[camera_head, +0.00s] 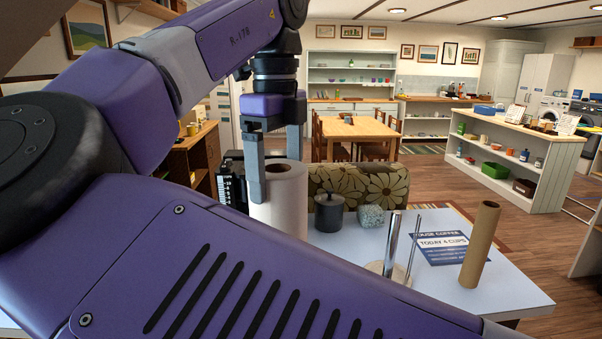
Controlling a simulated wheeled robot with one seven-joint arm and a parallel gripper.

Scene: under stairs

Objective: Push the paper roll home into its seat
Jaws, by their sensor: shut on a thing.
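The white paper roll (287,212) stands upright with its open core facing up. My gripper (276,178) points down and is shut on the roll's upper part, one finger on its near left side and the other at its far side. My arm hides the roll's bottom, so I cannot tell whether it touches the table. To the right is a holder with a metal post (391,242), a thinner side rod (413,247) and a pale round base (374,267), partly hidden by my arm. The post is bare and apart from the roll.
A black machine (231,182) is left of the roll.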

